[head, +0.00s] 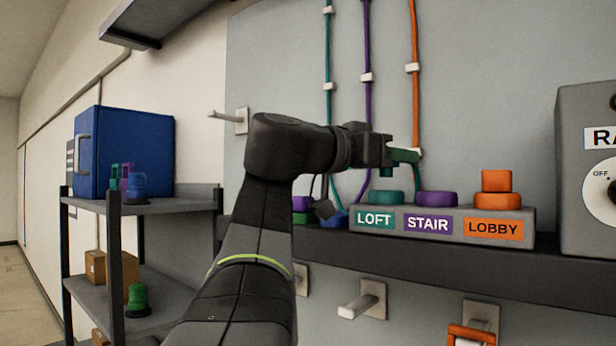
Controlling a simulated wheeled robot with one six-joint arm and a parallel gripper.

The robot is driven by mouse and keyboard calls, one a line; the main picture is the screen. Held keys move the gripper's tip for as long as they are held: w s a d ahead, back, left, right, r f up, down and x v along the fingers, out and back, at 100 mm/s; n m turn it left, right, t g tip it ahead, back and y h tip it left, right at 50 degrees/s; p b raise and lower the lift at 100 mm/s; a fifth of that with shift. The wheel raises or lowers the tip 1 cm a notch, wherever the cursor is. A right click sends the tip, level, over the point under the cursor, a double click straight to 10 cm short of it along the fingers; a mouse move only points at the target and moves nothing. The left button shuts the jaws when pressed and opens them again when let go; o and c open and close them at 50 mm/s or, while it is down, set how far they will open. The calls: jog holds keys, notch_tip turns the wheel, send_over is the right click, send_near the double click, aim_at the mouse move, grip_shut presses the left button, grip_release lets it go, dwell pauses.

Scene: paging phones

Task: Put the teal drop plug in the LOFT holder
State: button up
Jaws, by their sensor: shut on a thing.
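My gripper (388,155) is shut on the teal drop plug (405,156), in the head view. The plug's teal body shows to the right of the jaws and just below them; the rest is hidden. It is held above the teal LOFT holder (385,198), with a visible gap between them. The LOFT holder is the left seat on a grey block, above a teal LOFT label. The purple STAIR holder (437,199) is beside it, with no plug seen in it. At LOBBY, an orange plug (496,181) stands on the orange holder (492,201).
The block stands on a dark shelf (440,258). A grey box with a dial (590,170) is at right. Teal, purple and orange cords run up the wall behind. Purple, green and blue items (302,203) are partly hidden by my arm. A rack with a blue box (130,150) is left.

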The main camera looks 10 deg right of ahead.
aim_at(381, 176)
notch_tip(381, 176, down, 3)
jog(key=shift+r, duration=0.1)
dwell(0.3)
jog(key=shift+f+b, duration=0.3)
jog(key=shift+f, duration=0.05)
jog(key=o, duration=1)
jog(key=shift+r, duration=0.1)
jog(key=shift+r, duration=0.1)
